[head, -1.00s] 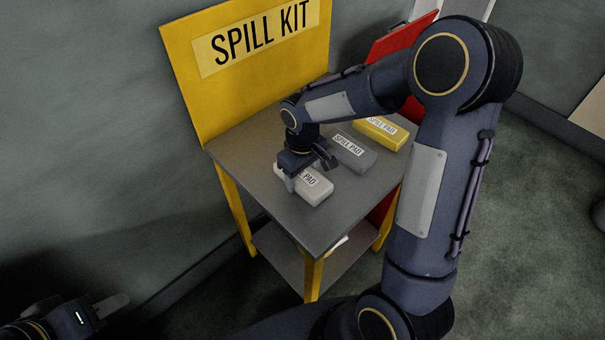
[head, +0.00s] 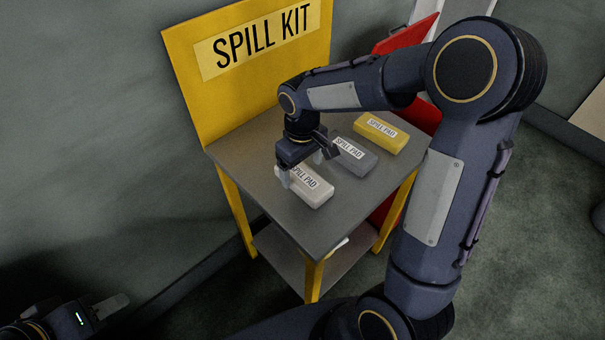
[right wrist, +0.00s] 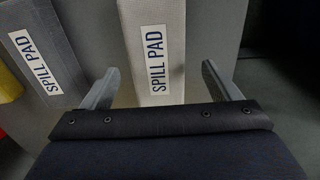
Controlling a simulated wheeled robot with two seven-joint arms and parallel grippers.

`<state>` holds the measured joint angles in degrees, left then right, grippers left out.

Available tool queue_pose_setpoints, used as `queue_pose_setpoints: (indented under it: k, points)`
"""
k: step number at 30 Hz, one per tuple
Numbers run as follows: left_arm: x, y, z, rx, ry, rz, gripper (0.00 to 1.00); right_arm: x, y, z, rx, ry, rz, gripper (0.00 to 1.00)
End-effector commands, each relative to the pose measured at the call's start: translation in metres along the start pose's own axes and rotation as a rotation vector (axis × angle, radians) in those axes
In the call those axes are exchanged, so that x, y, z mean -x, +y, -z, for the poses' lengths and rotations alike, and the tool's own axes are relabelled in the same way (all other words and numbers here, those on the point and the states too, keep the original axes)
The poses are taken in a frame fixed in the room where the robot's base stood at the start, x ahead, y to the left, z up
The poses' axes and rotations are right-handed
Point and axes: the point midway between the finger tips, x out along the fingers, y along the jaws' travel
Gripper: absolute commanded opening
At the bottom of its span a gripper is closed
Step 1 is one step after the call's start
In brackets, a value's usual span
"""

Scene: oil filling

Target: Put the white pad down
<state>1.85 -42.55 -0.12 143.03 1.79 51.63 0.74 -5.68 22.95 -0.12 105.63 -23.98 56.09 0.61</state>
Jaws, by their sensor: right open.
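The white pad (head: 316,196), labelled SPILL PAD, lies flat on the grey top of the spill kit stand (head: 268,212), near its front left. My right gripper (head: 301,170) is open just above the pad and points down. In the right wrist view the white pad (right wrist: 155,55) lies between the two spread fingers (right wrist: 160,85), with a gap on each side. Part of the pad's back end is hidden by the gripper in the head view. My left gripper (head: 108,306) is at the bottom left corner, away from the stand. Whether its jaws are apart cannot be seen.
A grey pad (head: 352,156) and a yellow pad (head: 382,133) lie in a row behind the white one. The grey pad also shows in the right wrist view (right wrist: 38,50). A yellow SPILL KIT board (head: 262,80) rises at the stand's back. The stand's front corner is clear.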

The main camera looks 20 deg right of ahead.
Motion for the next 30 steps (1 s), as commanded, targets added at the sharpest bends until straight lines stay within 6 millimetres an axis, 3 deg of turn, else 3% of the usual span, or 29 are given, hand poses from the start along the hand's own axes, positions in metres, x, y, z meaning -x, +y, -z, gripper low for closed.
queue_pose_setpoints:
  k: [1, 6, 16, 20, 24, 30]
  points:
    - [0.002, 0.001, 0.001, 0.0, 0.0, 0.0, 0.36, 0.015, 0.0, 0.001, 0.0, 0.007, -0.002, 0.83]
    - [0.005, 0.002, 0.003, 0.0, 0.0, 0.0, 0.36, 0.05, 0.001, 0.001, -0.001, 0.006, -0.002, 0.83]
    - [0.007, 0.003, 0.004, 0.0, 0.0, 0.0, 0.36, 0.083, 0.002, -0.008, -0.017, 0.021, 0.007, 0.83]
    - [0.007, 0.003, 0.004, 0.0, 0.0, 0.0, 0.36, 0.098, 0.001, -0.038, -0.078, 0.086, 0.045, 0.83]
    - [0.007, 0.003, 0.003, 0.0, 0.0, 0.0, 0.36, 0.113, -0.009, -0.084, -0.176, 0.195, 0.108, 0.83]
    - [0.007, 0.003, 0.003, 0.0, 0.0, 0.0, 0.36, 0.117, -0.033, -0.144, -0.321, 0.357, 0.196, 0.83]
